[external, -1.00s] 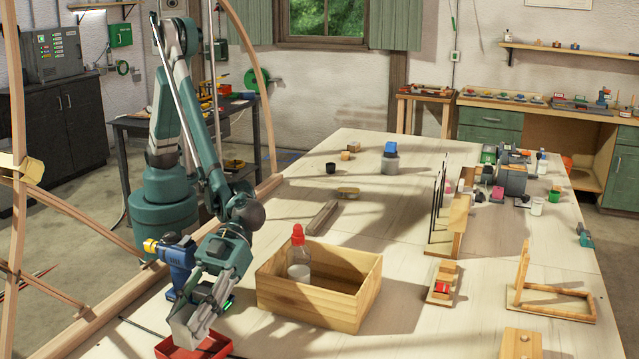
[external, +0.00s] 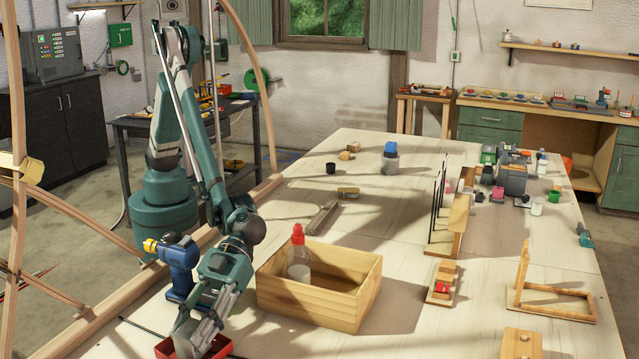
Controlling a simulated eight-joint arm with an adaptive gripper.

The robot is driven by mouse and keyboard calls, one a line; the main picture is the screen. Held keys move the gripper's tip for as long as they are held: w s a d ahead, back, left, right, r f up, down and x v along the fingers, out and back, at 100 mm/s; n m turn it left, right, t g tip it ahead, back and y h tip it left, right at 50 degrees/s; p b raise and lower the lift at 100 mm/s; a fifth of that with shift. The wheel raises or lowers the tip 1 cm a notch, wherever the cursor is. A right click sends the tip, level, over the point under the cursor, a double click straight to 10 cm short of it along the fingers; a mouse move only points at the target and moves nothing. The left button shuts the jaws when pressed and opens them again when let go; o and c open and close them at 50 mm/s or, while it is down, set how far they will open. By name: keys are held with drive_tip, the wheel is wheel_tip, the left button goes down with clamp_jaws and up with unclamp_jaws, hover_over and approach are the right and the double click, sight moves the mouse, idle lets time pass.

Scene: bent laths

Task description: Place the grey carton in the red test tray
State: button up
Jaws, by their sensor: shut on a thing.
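The red test tray (external: 223,345) sits at the bottom of the external view, near the table's front left edge, partly cut off by the frame. My gripper (external: 193,334) points down over the tray and is shut on the grey carton (external: 186,341). The carton is low, at or inside the tray's opening, and mostly hidden by my gripper. I cannot tell whether it touches the tray floor.
A blue drill (external: 180,265) stands close behind my gripper on the left. A wooden box (external: 318,300) holding a red-capped bottle (external: 298,255) is just to the right. A wooden frame (external: 550,300) stands farther right.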

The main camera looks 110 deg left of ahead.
sight(194, 325)
drive_tip(key=o, duration=1)
drive_tip(key=shift+r, duration=0.15)
drive_tip(key=p+v, duration=0.1)
drive_tip(key=v, duration=0.4)
drive_tip(key=shift+w+a, duration=0.1)
drive_tip(key=shift+a, duration=0.05)
drive_tip(key=shift+r+p, duration=0.85)
drive_tip(key=shift+r, duration=2.55)
